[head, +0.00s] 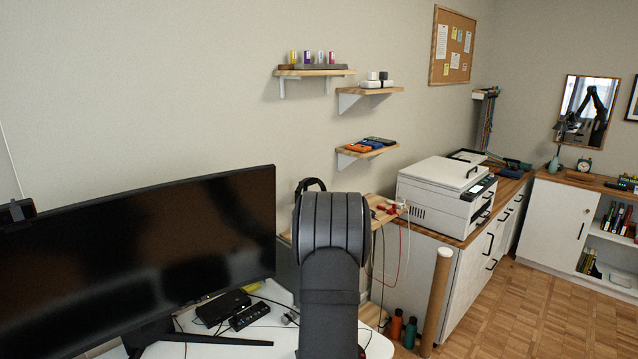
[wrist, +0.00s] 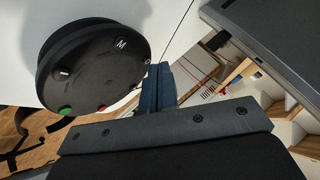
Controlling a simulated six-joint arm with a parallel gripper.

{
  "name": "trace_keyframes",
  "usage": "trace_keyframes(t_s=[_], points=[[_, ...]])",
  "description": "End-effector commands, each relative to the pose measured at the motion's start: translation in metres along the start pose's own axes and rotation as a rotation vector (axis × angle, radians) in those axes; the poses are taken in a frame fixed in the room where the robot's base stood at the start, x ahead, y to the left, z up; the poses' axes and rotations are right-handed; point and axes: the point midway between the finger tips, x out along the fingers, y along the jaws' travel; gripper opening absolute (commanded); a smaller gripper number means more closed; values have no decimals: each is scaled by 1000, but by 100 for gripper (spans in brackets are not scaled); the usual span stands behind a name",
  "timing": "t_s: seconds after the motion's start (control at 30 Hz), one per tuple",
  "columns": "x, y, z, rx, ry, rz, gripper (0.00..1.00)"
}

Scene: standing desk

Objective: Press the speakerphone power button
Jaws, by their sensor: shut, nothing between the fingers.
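The speakerphone (wrist: 92,60) is a round black disc on the white desk, in the upper left of the wrist view. Its top face carries a white "M" mark, a light bar mark, a green button (wrist: 65,111) and a small red button (wrist: 102,107) near the rim. I cannot tell which one is the power button. My gripper (wrist: 159,78) is shut and empty, its fingers just right of the speakerphone's rim in the picture; the gap in depth is unclear. In the head view my arm blocks the middle of the desk, and neither gripper nor speakerphone can be made out.
A large black monitor (head: 150,250) stands on the white desk (head: 230,345) at the left. A black box (head: 222,307) and a black device with buttons (head: 250,316) lie in front of it. A printer (head: 445,195) stands on a cabinet to the right. Cables hang beside my arm.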

Motion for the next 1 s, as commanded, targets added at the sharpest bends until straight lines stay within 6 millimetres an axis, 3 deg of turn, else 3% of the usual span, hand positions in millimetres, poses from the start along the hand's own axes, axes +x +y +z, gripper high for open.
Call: trace_keyframes(t_s=[0.57,1.0], points=[[3,2,2,0,0,0,0],[-7,-5,-5,0,0,0,0]])
